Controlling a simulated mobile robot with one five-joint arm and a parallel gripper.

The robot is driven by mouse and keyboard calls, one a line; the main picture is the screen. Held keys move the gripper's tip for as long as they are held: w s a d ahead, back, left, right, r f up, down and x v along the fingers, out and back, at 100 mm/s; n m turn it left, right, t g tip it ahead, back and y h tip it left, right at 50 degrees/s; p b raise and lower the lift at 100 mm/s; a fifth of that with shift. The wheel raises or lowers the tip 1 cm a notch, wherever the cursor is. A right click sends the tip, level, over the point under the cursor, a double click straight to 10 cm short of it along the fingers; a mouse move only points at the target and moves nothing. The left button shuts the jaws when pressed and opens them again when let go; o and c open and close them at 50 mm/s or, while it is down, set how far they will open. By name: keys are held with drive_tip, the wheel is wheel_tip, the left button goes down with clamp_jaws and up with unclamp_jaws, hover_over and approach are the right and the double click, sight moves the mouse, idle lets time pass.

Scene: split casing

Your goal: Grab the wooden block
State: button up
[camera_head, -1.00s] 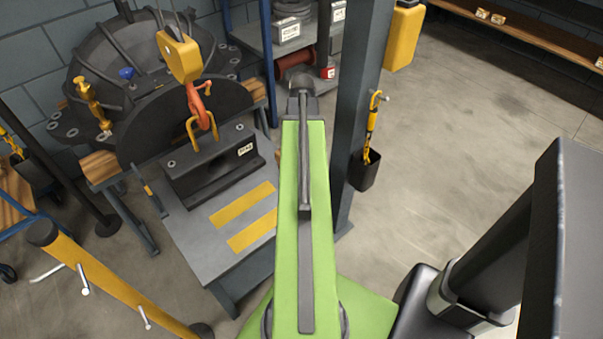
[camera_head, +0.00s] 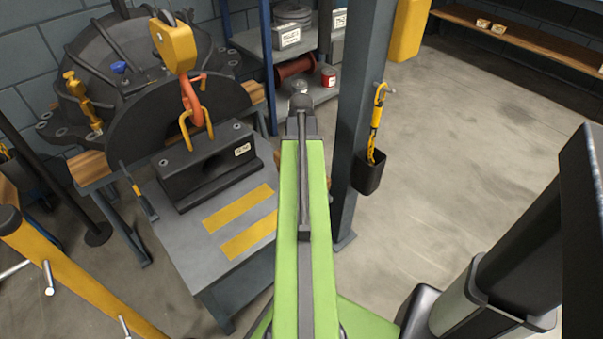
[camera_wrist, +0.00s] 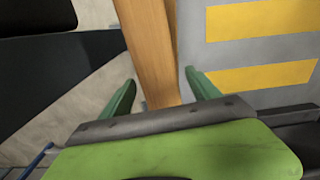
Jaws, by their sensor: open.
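In the wrist view a long wooden block (camera_wrist: 150,45) runs down from the top edge, beside the grey table top. My gripper (camera_wrist: 160,78) is open, with one green finger on either side of the block's near part. Gaps show between fingers and wood, and I cannot tell how far below the fingertips the block lies. In the head view my green arm hides the gripper and most of that area. Other wooden blocks show there under the dark casing half, at left (camera_head: 92,170) and right (camera_head: 255,93).
The table (camera_head: 228,268) has yellow stripes and carries a dark block (camera_head: 205,165) held by a hook (camera_head: 192,100). A grey post (camera_head: 358,130) with a hanging holder (camera_head: 369,172) stands just right of my arm. Floor at right is clear.

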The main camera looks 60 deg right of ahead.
clamp_jaws()
idle(0.3)
drive_tip(key=shift+r, duration=0.1)
drive_tip(key=r+p, duration=0.5)
drive_tip(key=shift+s+r, duration=0.1)
drive_tip(key=shift+s, duration=0.3)
drive_tip(key=s+d+r+p, duration=0.1)
drive_tip(key=s+r+p, duration=0.4)
drive_tip(key=s, duration=0.5)
drive_tip(key=shift+s+d+r+p, duration=0.3)
drive_tip(key=shift+s+r+p, duration=0.1)
drive_tip(key=shift+p, duration=0.1)
